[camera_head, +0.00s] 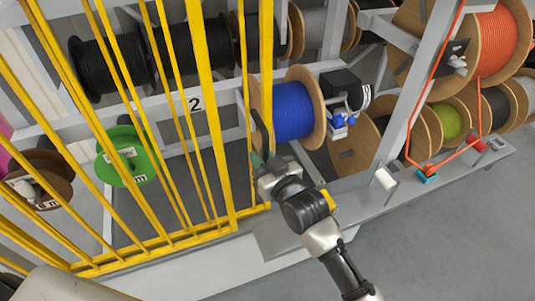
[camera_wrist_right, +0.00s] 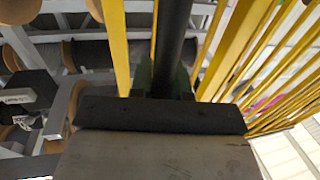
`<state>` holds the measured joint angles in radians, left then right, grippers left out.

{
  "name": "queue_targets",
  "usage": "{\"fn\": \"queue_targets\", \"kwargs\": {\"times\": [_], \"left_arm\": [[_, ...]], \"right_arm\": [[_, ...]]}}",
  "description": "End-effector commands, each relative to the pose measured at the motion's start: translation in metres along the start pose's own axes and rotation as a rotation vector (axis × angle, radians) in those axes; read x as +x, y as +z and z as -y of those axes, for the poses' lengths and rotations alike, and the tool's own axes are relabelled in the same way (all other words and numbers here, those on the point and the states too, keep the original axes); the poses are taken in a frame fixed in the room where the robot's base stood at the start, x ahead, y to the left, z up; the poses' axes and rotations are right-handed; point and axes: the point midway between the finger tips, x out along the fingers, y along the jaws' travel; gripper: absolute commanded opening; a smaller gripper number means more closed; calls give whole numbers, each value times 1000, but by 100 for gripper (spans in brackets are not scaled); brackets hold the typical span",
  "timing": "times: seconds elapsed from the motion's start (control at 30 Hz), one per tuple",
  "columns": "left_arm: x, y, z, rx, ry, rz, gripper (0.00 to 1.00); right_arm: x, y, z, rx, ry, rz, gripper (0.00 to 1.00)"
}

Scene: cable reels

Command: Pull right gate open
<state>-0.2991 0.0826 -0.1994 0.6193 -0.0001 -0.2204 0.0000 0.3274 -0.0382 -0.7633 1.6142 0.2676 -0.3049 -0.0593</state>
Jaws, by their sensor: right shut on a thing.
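The yellow barred gate (camera_head: 212,120) stands in front of the reel rack, left of centre in the head view. Its yellow bars also fill the upper right of the wrist view (camera_wrist_right: 238,45). A dark upright handle (camera_head: 259,125) is near the gate's right edge; it shows as a dark bar in the wrist view (camera_wrist_right: 175,40). My right gripper (camera_head: 261,163) reaches up from the lower right and is shut on this handle. The fingertips are partly hidden behind the gripper body. My left gripper is not in view.
A blue cable reel (camera_head: 291,110) sits close to the right of the handle. A green reel (camera_head: 124,157) and a brown reel (camera_head: 42,178) show behind the bars. A grey ledge (camera_head: 375,200) runs along the rack. The grey floor (camera_head: 440,245) at lower right is clear.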

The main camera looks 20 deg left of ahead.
Motion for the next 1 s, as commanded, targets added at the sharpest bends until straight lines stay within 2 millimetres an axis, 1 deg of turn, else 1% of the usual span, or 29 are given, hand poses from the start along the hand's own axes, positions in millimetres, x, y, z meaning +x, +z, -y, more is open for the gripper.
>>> {"fn": "queue_targets", "kwargs": {"times": [0.13,0.47,0.5,0.63,0.67,0.9,1.0], "left_arm": [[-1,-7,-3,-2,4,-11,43],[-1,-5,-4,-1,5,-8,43],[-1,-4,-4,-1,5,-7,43],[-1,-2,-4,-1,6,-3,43],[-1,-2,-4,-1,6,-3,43],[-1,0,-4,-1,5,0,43],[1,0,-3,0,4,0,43]], "right_arm": [[1,0,5,2,-2,-1,0],[1,0,5,1,-1,-2,0],[1,0,5,1,-1,-2,20],[1,0,5,1,-1,-2,40],[1,0,5,1,-1,-2,42],[0,0,4,1,-1,-2,42],[-4,1,4,1,0,-2,42]]}}
